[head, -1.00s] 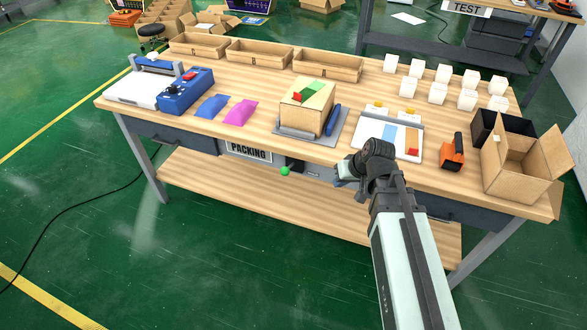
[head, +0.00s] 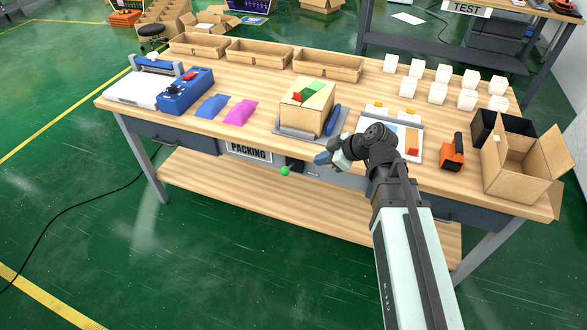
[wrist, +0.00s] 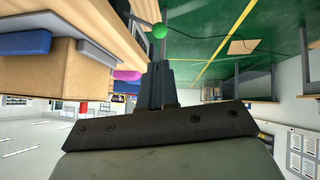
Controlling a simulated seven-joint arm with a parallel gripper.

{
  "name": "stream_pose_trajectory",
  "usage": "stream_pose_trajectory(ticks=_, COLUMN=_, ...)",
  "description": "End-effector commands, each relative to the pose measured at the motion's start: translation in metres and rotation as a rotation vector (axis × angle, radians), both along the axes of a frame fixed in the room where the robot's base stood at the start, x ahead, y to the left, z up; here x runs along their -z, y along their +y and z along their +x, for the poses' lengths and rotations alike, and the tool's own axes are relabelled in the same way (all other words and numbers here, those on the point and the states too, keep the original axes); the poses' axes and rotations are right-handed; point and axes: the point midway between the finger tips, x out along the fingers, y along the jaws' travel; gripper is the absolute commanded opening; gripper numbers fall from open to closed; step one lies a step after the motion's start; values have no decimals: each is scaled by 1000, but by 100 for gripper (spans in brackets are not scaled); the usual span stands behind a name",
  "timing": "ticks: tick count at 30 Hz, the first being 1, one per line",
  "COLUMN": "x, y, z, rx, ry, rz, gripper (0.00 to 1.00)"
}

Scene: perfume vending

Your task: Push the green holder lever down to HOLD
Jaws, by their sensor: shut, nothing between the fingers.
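The green holder lever knob (head: 285,171) sticks out below the front edge of the packing table, right of the PACKING sign. In the wrist view the green knob (wrist: 160,30) shows on its pale rod, just beyond my fingertips. My gripper (head: 322,158) is shut and empty, at the table's front edge, to the right of and a little above the knob. In the wrist view my gripper (wrist: 157,68) has its fingers together. A gap shows between fingers and knob in the head view. The HOLD marking is not legible.
A cardboard box (head: 306,108) with green and red on top stands on a grey plate near the front edge, close above my gripper. A white tray (head: 374,130) lies right of it. The floor in front is clear.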

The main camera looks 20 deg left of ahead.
Motion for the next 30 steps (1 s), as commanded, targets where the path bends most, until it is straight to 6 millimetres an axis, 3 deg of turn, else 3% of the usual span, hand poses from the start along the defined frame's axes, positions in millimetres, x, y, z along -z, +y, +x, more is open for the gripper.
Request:
stream_pose_trajectory(ticks=17, x=4, y=3, z=1, rx=-17, ry=-16, rz=-5, gripper=0)
stream_pose_trajectory(ticks=30, x=51, y=50, z=12, rx=-19, ry=-15, rz=-6, gripper=0)
